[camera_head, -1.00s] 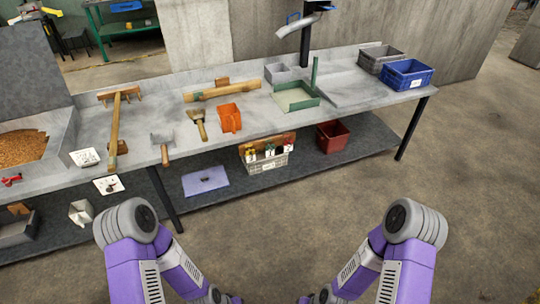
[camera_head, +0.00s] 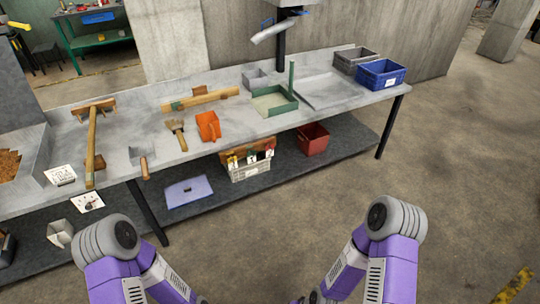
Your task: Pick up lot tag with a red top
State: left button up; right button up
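Several small lot tags hang in a row on the front of a wooden board above a light crate (camera_head: 250,172) on the lower shelf. They show yellow, dark and red tops; the tag with a red top (camera_head: 269,155) appears to be the rightmost, though it is very small here. Both of my arms reach in from the bottom of the view. My grippers are below the picture's edge or too hidden to make out, well short of the tags.
The grey workbench (camera_head: 330,92) above the shelf holds an orange scoop (camera_head: 208,126), a brush (camera_head: 177,134), a green-framed tray (camera_head: 274,101) and a blue bin (camera_head: 381,74). A red bin (camera_head: 313,138) stands right of the crate.

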aim_at(268, 152)
jog(key=u, duration=0.05)
jog(key=i, duration=2.1)
